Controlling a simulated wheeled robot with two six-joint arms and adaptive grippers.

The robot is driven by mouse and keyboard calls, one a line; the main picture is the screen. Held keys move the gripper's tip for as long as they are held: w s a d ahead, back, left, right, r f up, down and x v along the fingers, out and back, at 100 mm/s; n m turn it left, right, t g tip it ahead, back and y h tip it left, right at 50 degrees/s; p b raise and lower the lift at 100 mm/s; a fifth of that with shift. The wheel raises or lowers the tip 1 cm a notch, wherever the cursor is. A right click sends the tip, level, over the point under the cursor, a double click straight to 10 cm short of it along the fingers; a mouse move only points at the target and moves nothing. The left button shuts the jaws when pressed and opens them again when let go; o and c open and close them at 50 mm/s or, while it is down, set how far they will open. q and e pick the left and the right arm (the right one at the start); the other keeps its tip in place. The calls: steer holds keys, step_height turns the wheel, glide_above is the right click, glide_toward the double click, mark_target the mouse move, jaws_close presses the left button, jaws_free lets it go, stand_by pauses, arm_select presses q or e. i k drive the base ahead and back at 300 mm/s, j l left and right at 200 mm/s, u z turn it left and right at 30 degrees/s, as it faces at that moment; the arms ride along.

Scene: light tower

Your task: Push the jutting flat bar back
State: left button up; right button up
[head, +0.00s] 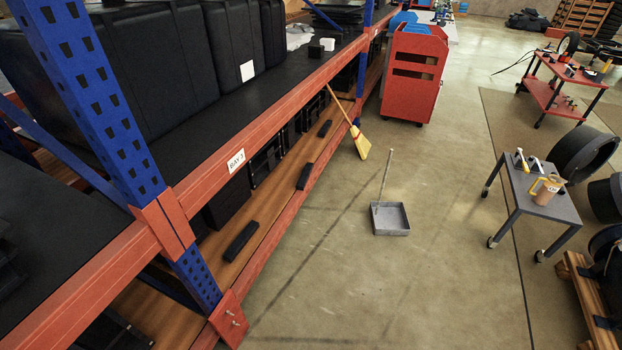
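Several dark pieces rest on the wooden lower shelf (185,312) of the rack in the head view. A short black bar (241,242) lies nearest, close to the shelf's front edge. A second black bar (304,176) lies farther along, near the red front beam. A third (325,129) lies farther back. I cannot tell which of these is the jutting flat bar, or how far any of them sticks out. Neither of my grippers is in view.
A blue upright (92,105) and red beam (205,150) labelled BAY 3 frame the rack. A broom (362,143) leans against it. A dustpan (390,219) stands on the floor nearby. A grey cart (540,198) is at right. Floor beside the rack's near end is clear.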

mark_target(302, 183)
steer(key=i+l+u, duration=0.1)
steer(key=u, duration=0.3)
steer(key=i+l+u, duration=0.1)
steer(key=u, duration=0.25)
steer(key=i+l+u, duration=0.1)
steer(key=i+l, duration=0.3)
steer(key=l, duration=0.25)
steer(key=i+l+u, duration=0.25)
steer(key=l, duration=0.4)
steer(key=i+l+u, duration=0.1)
steer(key=i+l, duration=0.3)
steer(key=l, duration=0.3)
steer(key=i+l+u, duration=0.15)
steer(key=l, duration=0.2)
